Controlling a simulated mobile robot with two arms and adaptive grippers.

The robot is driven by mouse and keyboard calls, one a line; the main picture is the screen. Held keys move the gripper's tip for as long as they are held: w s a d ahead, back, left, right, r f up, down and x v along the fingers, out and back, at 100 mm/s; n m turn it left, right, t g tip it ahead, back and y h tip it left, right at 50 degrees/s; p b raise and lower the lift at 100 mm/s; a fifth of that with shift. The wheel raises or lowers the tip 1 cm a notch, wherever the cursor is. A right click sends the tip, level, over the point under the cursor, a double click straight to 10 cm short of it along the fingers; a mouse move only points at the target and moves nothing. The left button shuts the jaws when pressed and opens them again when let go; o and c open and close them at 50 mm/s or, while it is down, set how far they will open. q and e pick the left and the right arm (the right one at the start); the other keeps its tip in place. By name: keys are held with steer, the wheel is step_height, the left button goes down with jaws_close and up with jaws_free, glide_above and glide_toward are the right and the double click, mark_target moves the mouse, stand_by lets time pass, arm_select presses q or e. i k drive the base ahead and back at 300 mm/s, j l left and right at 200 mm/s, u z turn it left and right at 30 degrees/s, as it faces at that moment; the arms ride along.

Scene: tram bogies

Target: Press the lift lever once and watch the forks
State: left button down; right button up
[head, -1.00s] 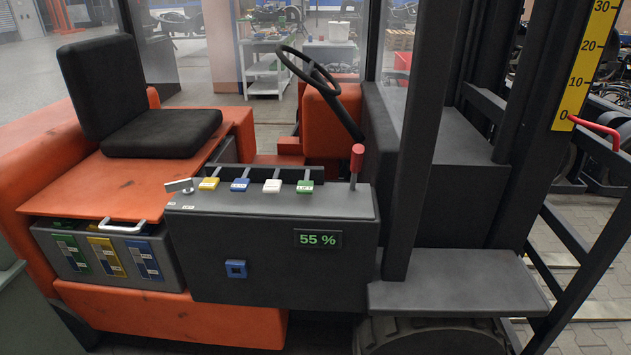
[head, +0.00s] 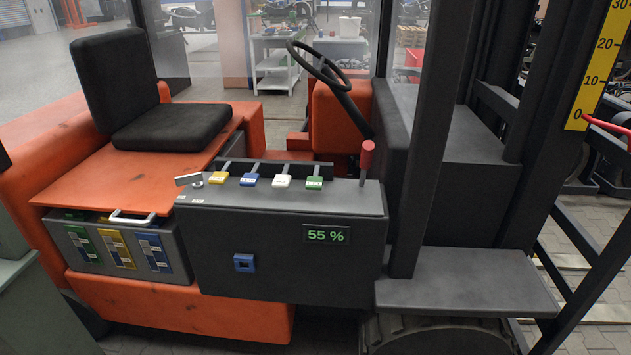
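The forklift's dark control console (head: 280,235) carries a row of short levers with coloured tabs: yellow (head: 218,177), blue (head: 249,179), white (head: 282,181) and green (head: 314,182). The green tab's small lettering looks like LIFT, but is hard to read. A separate lever with a red knob (head: 366,156) stands upright at the console's right end. A yellow height scale (head: 602,65) is on the mast at the right. A red pointer bar (head: 608,126) sits close to its 0 mark. The forks themselves cannot be made out. Neither gripper is in view.
A green display (head: 326,234) reads 55 %. A key-like switch (head: 190,179) sits at the console's left end. A battery box (head: 120,245) with a white handle, the black seat (head: 165,128) and the steering wheel (head: 318,64) surround it. A grey footplate (head: 465,295) projects below right.

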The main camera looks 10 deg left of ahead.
mark_target(314, 183)
steer(key=i+l, duration=0.2)
steer(key=l, duration=0.15)
steer(key=i+l+u, duration=0.1)
steer(key=i+l, duration=0.3)
steer(key=l, duration=0.25)
steer(key=i+l+u, duration=0.15)
steer(key=i+l, duration=0.25)
steer(key=l, duration=0.35)
